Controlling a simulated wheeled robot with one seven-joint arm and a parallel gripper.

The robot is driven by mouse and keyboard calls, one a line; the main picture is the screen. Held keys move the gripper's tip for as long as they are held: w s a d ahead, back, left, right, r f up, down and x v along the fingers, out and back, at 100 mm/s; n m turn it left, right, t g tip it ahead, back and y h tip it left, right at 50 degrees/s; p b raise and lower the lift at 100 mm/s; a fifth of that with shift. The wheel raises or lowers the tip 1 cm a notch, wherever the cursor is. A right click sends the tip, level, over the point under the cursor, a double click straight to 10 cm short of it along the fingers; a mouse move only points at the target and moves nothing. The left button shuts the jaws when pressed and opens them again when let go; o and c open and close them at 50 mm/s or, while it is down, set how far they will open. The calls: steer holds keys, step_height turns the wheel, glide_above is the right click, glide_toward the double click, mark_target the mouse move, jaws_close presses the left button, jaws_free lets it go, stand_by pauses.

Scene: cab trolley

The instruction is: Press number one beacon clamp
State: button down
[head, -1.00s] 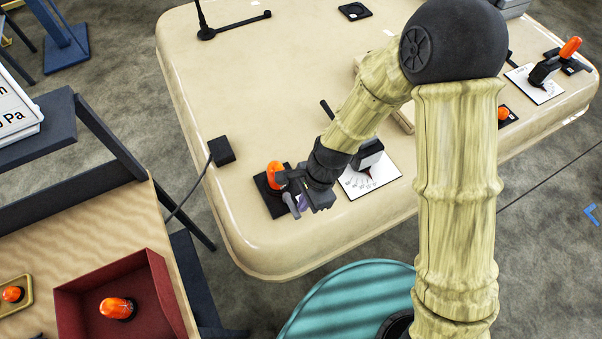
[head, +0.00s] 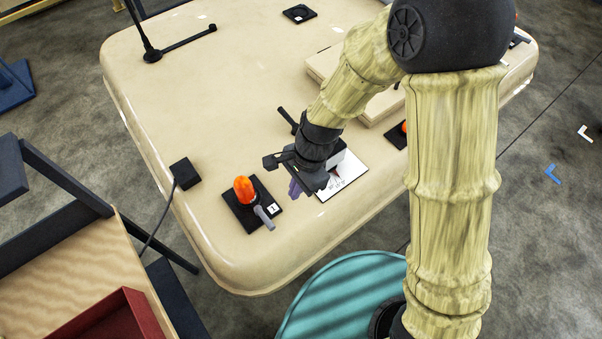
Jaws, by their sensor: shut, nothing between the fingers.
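An orange beacon (head: 243,189) stands upright on a black base plate (head: 236,211) near the table's front left corner. A small white label that looks like a 1 (head: 272,209) is on the plate. A grey clamp lever (head: 265,218) lies beside the beacon and points toward the table's front edge. My gripper (head: 296,187), with purple fingertips, is shut and empty. It is to the right of the beacon, apart from it, next to a white card (head: 347,182) with a dark device on it. My wrist partly hides the device.
A black box (head: 185,173) with a cable sits left of the beacon. A black rod stand (head: 152,55) is at the back left. A raised beige board (head: 380,107) lies behind my arm. A red tray (head: 126,306) stands on the wooden bench at lower left.

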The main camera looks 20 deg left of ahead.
steer(key=v, duration=0.4)
steer(key=shift+s+a+r, duration=0.1)
steer(key=shift+a+r, duration=0.05)
steer(key=shift+r, duration=0.25)
steer(key=w+d+r+n+t, duration=0.1)
steer(key=w+d+r+n, duration=0.1)
steer(key=d, duration=0.7)
steer(key=w+d+r+n+t+h, duration=0.1)
steer(key=d+n+t, duration=0.1)
steer(key=d, duration=0.7)
steer(key=w+d+r+n+t+h, duration=0.1)
steer(key=w+d+r+n+t, duration=0.1)
steer(key=d, duration=0.8)
steer(key=shift+w+r+n, duration=0.3)
steer(key=shift+r+n, duration=0.05)
steer(key=shift+n, duration=0.25)
